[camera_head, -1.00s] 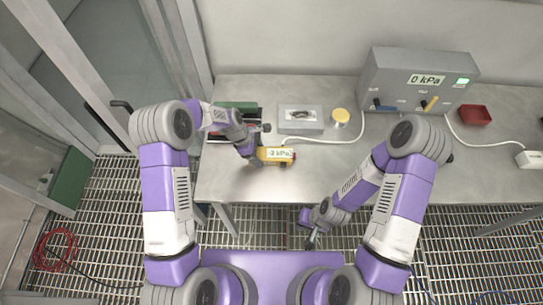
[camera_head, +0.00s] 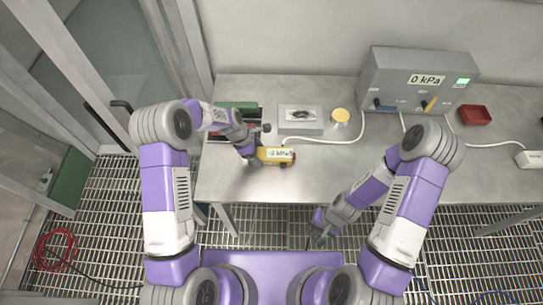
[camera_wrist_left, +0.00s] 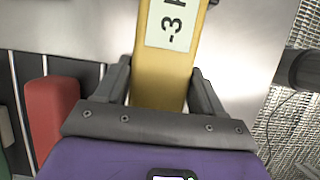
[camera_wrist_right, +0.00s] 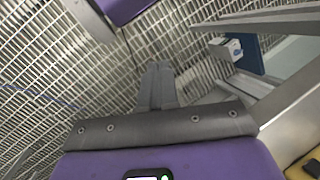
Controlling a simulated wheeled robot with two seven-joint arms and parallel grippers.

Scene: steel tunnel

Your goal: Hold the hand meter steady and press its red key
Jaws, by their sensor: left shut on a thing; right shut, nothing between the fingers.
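The yellow hand meter (camera_head: 275,155) is at the front left of the steel table, with a pale display. Its display reads "-3" with a cut-off unit in the left wrist view (camera_wrist_left: 165,60). My left gripper (camera_head: 258,156) is shut on the meter's body; its two fingers flank it in the left wrist view (camera_wrist_left: 163,85). A red spot shows at the meter's right end in the head view; I cannot make out the key clearly. My right gripper (camera_head: 318,240) is shut and empty, in front of the table's front edge, apart from the meter. Its fingers meet in the right wrist view (camera_wrist_right: 158,85).
A grey box (camera_head: 415,82) reading "0 kPa" stands at the back right. A grey block (camera_head: 300,127), a yellow-lidded round item (camera_head: 340,116) and a red tray (camera_head: 474,115) stand on the table (camera_head: 330,180).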

